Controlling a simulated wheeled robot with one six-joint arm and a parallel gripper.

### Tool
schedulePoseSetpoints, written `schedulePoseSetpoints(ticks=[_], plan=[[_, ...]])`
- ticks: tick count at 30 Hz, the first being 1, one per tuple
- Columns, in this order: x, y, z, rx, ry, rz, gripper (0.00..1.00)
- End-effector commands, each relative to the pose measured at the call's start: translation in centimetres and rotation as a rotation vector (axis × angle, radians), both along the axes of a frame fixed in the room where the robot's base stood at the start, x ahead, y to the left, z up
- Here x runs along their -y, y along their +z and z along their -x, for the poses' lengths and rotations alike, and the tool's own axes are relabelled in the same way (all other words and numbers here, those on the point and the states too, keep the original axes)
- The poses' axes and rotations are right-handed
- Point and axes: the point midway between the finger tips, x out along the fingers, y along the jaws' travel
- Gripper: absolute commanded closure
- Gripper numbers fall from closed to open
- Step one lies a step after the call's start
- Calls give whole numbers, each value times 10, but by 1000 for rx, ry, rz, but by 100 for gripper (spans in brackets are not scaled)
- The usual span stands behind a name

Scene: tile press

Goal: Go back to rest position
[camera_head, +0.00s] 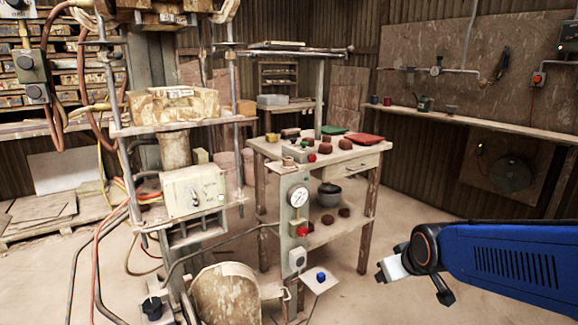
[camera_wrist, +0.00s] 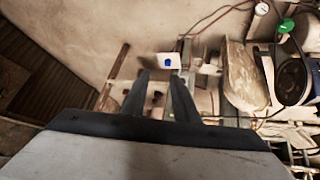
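My gripper (camera_wrist: 160,76) shows in the wrist view as two dark fingers with a clear gap between them. It is open, and nothing is visibly held. In the head view my blue arm reaches in from the right edge, over bare floor to the right of the wooden table (camera_head: 372,205). I cannot make out the fingers clearly there. The tile press (camera_head: 190,193) stands at the left of the head view, well apart from my arm. A blue button (camera_head: 321,277) on a pale plate sits low in front of the press; it also shows beyond the fingertips in the wrist view (camera_wrist: 168,62).
A pressure gauge (camera_head: 299,197) and a red button (camera_head: 302,231) are on a post at the press's right. Reddish lumps, a green tray (camera_head: 333,130) and a red tray (camera_head: 366,140) are on the table. A wall shelf (camera_head: 480,124) runs behind. Floor between table and arm is clear.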

Motion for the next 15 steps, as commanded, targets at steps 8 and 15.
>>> schedulePoseSetpoints(ticks=[8,15], plan=[[18,22,85,-98,-104,-42,73],[29,30,158,-183,-191,-71,73]])
